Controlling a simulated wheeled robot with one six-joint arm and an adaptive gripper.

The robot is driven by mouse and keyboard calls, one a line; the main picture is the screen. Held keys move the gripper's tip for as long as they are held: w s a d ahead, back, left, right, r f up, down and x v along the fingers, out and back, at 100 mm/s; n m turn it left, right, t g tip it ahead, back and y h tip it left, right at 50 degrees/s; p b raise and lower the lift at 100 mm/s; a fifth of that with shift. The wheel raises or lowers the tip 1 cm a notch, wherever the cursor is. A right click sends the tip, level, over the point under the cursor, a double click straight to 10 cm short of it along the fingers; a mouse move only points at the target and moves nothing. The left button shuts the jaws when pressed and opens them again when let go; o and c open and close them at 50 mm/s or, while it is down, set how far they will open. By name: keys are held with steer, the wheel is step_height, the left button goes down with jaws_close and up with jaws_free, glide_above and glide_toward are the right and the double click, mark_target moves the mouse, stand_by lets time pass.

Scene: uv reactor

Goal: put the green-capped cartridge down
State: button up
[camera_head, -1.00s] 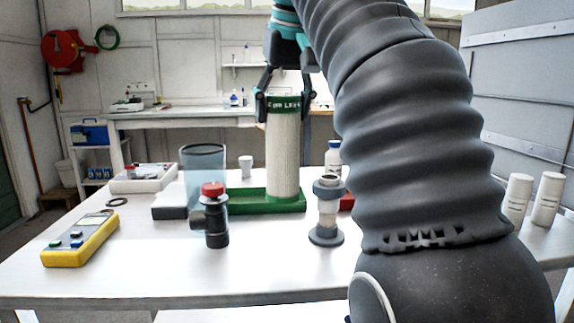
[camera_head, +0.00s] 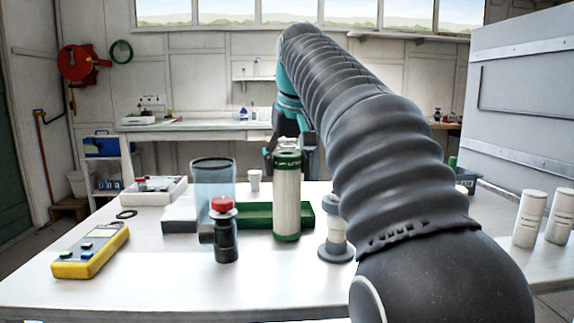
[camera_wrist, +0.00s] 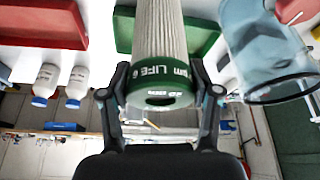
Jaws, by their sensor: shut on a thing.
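The green-capped cartridge (camera_head: 287,205) is a white ribbed cylinder with a green band at each end. It stands upright in front of the green tray (camera_head: 258,214). I cannot tell whether its lower end touches the table. My gripper (camera_head: 290,160) is shut on its top end, from above. In the wrist view the fingers of my gripper (camera_wrist: 161,92) lie on both sides of the green cap (camera_wrist: 160,84), which has white lettering. The cartridge body (camera_wrist: 160,30) runs away from the camera, past the green tray (camera_wrist: 200,35).
A clear beaker (camera_head: 213,185) and a red-capped dark valve (camera_head: 222,235) stand left of the cartridge. A grey-ringed fitting (camera_head: 337,235) stands close on its right. A yellow meter (camera_head: 90,252) lies at left. The table front is clear.

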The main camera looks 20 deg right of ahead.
steer(key=shift+f, duration=0.3)
steer(key=o, duration=1.6)
